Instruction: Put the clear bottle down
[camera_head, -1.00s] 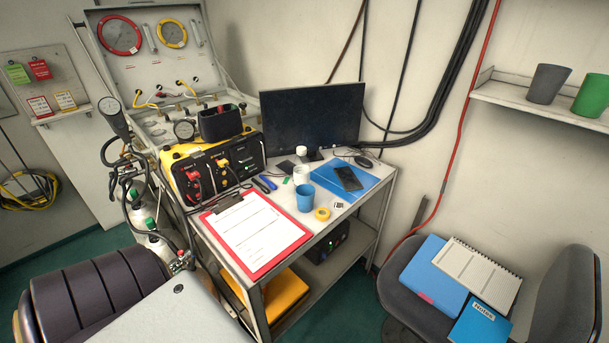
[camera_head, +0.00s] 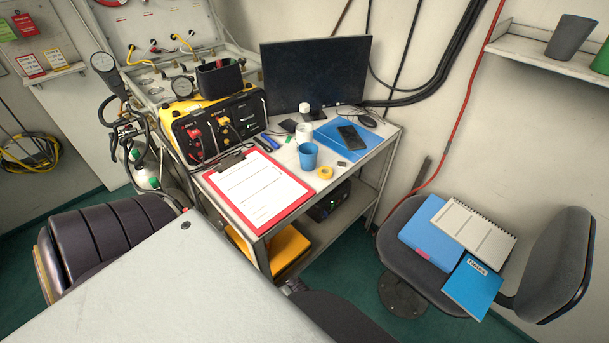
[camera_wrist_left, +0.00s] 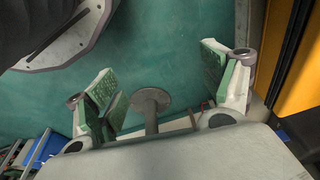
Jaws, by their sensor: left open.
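I cannot make out a clear bottle in either view. My left gripper (camera_wrist_left: 163,85) shows in the left wrist view with its green-padded fingers spread wide apart. Nothing is held between the pads. It points toward the teal floor (camera_wrist_left: 185,30), and a grey disc on a post (camera_wrist_left: 151,103) shows beyond, between the fingers. Neither gripper shows in the head view. My right gripper is out of view.
The desk (camera_head: 355,166) holds a red clipboard (camera_head: 258,187), a blue cup (camera_head: 308,156), a white cup (camera_head: 304,132), yellow tape (camera_head: 325,173), a blue folder (camera_head: 340,142) and a monitor (camera_head: 316,72). A chair (camera_head: 561,263) holding notebooks stands right. A shelf (camera_head: 540,55) holds cups.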

